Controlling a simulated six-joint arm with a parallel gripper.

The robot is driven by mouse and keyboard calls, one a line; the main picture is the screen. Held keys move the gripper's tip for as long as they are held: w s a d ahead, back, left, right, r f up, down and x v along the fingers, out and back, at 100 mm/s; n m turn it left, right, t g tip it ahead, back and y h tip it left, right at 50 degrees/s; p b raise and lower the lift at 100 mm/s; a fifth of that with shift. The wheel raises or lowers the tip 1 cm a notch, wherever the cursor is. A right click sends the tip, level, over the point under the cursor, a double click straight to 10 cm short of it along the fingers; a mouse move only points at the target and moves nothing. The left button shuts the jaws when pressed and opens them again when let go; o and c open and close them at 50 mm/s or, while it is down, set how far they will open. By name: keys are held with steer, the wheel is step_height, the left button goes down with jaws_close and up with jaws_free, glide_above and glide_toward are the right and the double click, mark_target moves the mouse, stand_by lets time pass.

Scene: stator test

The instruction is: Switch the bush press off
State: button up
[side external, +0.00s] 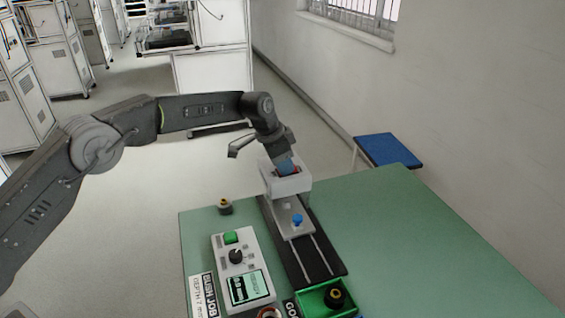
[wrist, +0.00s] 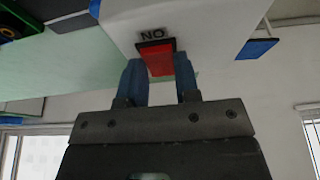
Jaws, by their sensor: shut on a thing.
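The bush press (side external: 291,186) is a white housing on a dark rail base with a blue knob (side external: 297,219), standing on the green table. A red rocker switch (wrist: 160,63) in a black frame is on its white face in the wrist view. The letters above it look like "NO", perhaps "ON" upside down. My gripper (side external: 286,165) is at the top of the housing. In the wrist view its blue fingers (wrist: 157,72) stand on either side of the red switch, shut on it. I cannot tell which way the rocker is tipped.
A control box (side external: 243,268) with a green button, black knob and screen stands left of the press. A bush (side external: 225,207) stands near the table's left edge. A green tray (side external: 313,299) holds another bush. The table's right side is clear. A blue stool (side external: 388,150) stands behind.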

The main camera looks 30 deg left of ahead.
steer(key=shift+d+y, duration=0.15)
steer(key=shift+y, duration=0.15)
steer(key=o, duration=0.9)
steer(key=v, duration=1.4)
steer(key=shift+w, duration=0.3)
